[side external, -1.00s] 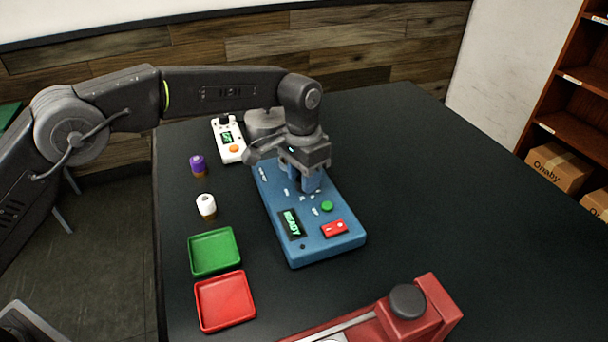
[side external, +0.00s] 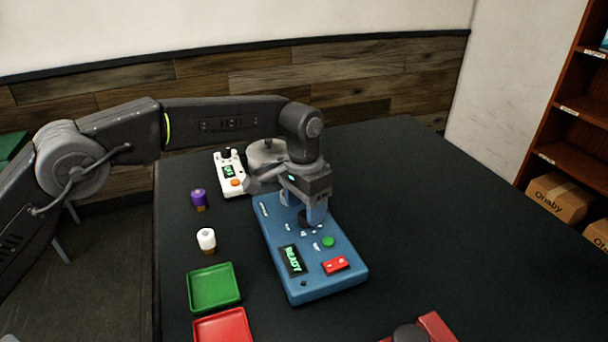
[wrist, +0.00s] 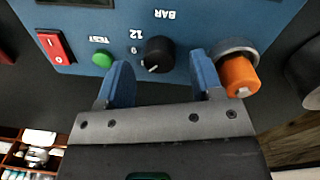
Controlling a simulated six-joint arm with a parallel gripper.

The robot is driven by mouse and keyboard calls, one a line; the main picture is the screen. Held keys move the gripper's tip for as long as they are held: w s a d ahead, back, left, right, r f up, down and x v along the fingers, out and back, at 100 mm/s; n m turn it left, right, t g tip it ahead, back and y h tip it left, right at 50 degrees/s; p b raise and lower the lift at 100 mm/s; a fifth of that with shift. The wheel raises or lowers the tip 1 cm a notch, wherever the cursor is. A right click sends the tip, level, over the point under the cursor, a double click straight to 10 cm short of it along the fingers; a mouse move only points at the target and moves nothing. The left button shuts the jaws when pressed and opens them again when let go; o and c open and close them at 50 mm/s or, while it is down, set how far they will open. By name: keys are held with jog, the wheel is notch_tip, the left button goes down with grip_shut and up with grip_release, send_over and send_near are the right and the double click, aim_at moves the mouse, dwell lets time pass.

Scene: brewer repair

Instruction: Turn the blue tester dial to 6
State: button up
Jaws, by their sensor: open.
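The blue tester (side external: 330,268) lies on the dark table, its screen reading READY. Its black dial (wrist: 158,53) shows in the wrist view, with a white pointer mark at the knob's lower left. Printed numbers, one of them 12, sit left of the knob, upside down in this view; the rest are partly hidden. My gripper (wrist: 159,70) is open, with its blue fingers on either side of the dial and a visible gap to the knob. In the side view my gripper (side external: 304,213) is low over the tester and partly hides the dial.
A green button (wrist: 102,59) and red switch (wrist: 55,46) are left of the dial in the wrist view; an orange cylinder (wrist: 238,76) is close beside the right finger. Green (side external: 214,288) and red (side external: 223,327) trays, a white-topped part (side external: 206,238) and a purple-topped part (side external: 199,197) stand left.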

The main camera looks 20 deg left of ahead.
aim_at(302, 212)
notch_tip(302, 212, up, 12)
jog(key=shift+w+a+r, duration=0.15)
jog(key=shift+a, duration=0.15)
jog(key=shift+r, duration=0.1)
dwell(0.5)
